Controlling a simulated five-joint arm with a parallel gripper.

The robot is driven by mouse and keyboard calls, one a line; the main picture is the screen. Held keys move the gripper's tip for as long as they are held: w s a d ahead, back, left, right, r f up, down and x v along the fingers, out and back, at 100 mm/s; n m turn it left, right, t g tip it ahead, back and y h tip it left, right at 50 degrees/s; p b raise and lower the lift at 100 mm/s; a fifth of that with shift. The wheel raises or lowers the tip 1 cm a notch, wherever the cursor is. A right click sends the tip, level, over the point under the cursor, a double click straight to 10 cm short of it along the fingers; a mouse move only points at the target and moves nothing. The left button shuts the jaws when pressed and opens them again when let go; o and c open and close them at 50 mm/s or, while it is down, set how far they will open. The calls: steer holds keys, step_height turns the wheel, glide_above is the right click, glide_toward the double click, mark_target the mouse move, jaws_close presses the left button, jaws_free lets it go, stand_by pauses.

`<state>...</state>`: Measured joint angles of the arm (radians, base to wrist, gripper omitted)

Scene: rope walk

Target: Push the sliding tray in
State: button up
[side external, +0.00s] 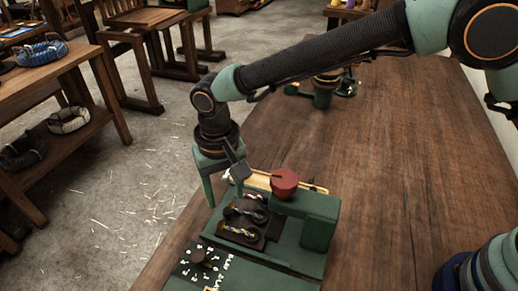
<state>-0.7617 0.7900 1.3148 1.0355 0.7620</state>
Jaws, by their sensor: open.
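A green bench fixture (321,222) stands near the table's front left edge, with a red round knob (284,182) on top. A dark tray-like plate (240,237) carrying short coloured rope pieces (238,230) lies in it, left of the green block. This looks like the sliding tray, and its travel cannot be judged from here. My gripper (224,194) points down above the fixture's left rear part, its fingers apart with nothing visible between them. I cannot tell whether a finger touches the tray.
A dark panel with white marks and a small knob (200,257) is at the fixture's near end. A yellowish strip (258,181) lies behind the plate. The wooden table (400,170) is clear to the right. A shelf (75,80) with rope coils stands left, across the floor.

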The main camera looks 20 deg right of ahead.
mark_target(228, 210)
step_height(228, 210, up, 8)
stand_by(0.5)
step_height(228, 210, down, 12)
steer(key=n, duration=0.7)
steer(key=shift+f, duration=0.15)
stand_by(0.3)
jaws_close()
stand_by(1.3)
